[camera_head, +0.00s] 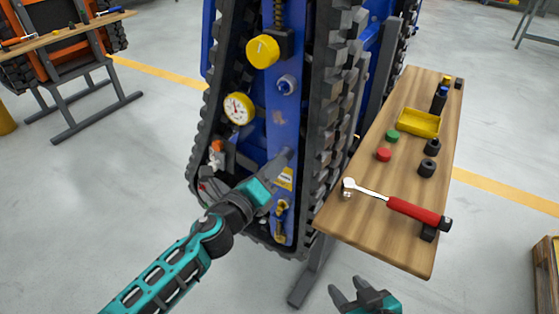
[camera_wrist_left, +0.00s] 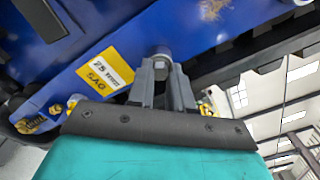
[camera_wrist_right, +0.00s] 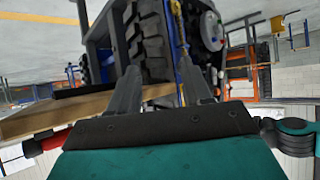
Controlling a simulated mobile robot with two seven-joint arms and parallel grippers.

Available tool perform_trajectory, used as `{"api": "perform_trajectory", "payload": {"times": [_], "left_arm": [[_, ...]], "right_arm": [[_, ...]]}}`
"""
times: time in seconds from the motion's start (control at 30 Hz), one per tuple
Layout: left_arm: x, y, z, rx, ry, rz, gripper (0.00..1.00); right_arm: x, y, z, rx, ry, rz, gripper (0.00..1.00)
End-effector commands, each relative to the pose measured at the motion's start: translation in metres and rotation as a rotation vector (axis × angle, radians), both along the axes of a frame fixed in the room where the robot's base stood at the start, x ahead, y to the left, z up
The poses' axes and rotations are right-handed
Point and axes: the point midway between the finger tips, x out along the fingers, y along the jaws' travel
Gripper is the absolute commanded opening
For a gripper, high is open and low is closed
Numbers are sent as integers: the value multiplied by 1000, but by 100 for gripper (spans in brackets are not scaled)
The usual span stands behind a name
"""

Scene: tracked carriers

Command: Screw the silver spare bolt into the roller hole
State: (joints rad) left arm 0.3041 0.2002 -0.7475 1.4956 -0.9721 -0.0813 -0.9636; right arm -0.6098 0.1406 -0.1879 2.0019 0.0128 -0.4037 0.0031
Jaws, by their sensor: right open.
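My left gripper (camera_head: 281,162) reaches the blue side frame (camera_head: 284,120) of the tracked carrier, below the gauge. In the left wrist view its fingers (camera_wrist_left: 162,70) are close together on a silver bolt (camera_wrist_left: 161,51), whose round end shows at the fingertips against the blue frame. The roller hole is hidden behind the bolt and fingers; I cannot tell how deep the bolt sits. My right gripper (camera_head: 350,290) is open and empty, low in front of the table; its spread fingers also show in the right wrist view (camera_wrist_right: 158,75).
A wooden table (camera_head: 350,225) on the right holds a red-handled ratchet (camera_head: 405,208), a yellow tray (camera_head: 418,123), green (camera_head: 392,135) and red (camera_head: 383,154) caps and black sockets (camera_head: 427,168). A yellow knob (camera_head: 262,51) and gauge (camera_head: 239,108) are above the left gripper. The black track (camera_head: 335,130) runs alongside.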

Motion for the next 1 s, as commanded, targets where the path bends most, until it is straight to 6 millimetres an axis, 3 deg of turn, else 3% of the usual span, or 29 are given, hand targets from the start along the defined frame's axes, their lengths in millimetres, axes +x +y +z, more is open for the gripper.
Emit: {"api": "perform_trajectory", "payload": {"times": [0.3, 0.67, 0.77, 1.0], "left_arm": [[0, 0, 0, -7, 5, 0, 49], [0, 0, 0, -8, 6, -1, 49], [0, 0, 0, -8, 6, -1, 49], [-43, 31, -1, -6, 8, 0, 49]], "right_arm": [[0, 0, 0, -2, 0, 1, 49], [1, -3, 0, -12, -12, 5, 49], [-9, -17, -23, -37, 8, -14, 49], [-8, -16, -18, -33, 2, -17, 49]]}}
